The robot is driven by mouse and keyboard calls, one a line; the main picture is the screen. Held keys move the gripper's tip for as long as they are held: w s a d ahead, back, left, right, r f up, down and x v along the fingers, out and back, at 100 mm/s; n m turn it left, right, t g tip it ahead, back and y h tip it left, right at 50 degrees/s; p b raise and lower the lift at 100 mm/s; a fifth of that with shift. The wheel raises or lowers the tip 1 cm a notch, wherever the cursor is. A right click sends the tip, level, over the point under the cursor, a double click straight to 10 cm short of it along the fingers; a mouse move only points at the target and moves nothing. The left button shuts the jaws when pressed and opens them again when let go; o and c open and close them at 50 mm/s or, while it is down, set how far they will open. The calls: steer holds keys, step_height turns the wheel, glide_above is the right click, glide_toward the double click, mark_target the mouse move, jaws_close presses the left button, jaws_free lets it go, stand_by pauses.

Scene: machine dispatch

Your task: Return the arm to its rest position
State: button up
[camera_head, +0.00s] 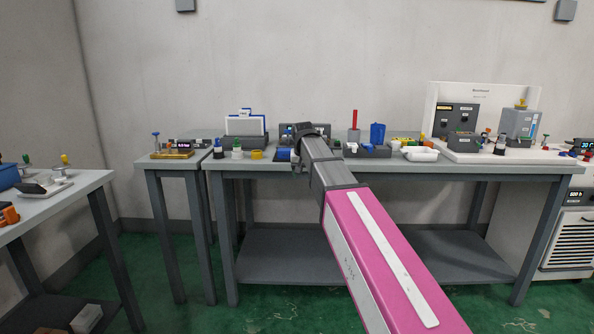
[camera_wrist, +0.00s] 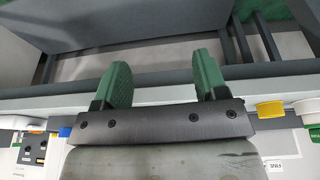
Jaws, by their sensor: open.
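My arm (camera_head: 375,255) reaches forward from the lower right of the head view, its magenta and dark grey links stretched out toward the long workbench (camera_head: 470,166). The arm's far end is over the front part of the bench, and my fingers cannot be made out there. In the wrist view, my gripper (camera_wrist: 162,84) shows two green fingers spread well apart with nothing between them. The bench's front edge passes behind the fingers in that view.
The bench holds a yellow ring (camera_head: 257,154), a white tray (camera_head: 420,154), a blue bin (camera_head: 377,134) and a white-backed machine station (camera_head: 485,95). A side table (camera_head: 60,196) stands at the left. Green floor (camera_head: 150,260) is open between the tables.

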steer(key=s+d+f+g, duration=0.1)
steer(key=s+d+f, duration=0.4)
steer(key=s+f, duration=0.3)
steer(key=s+d+f+g, duration=0.1)
steer(key=s+d+f, duration=0.5)
steer(key=f, duration=0.8)
steer(key=s+d+f+g, duration=0.1)
steer(key=s+d+f, duration=0.4)
steer(key=s+f, duration=0.7)
steer(key=shift+s+d, duration=0.15)
steer(key=shift+s, duration=0.1)
steer(key=shift+f, duration=0.1)
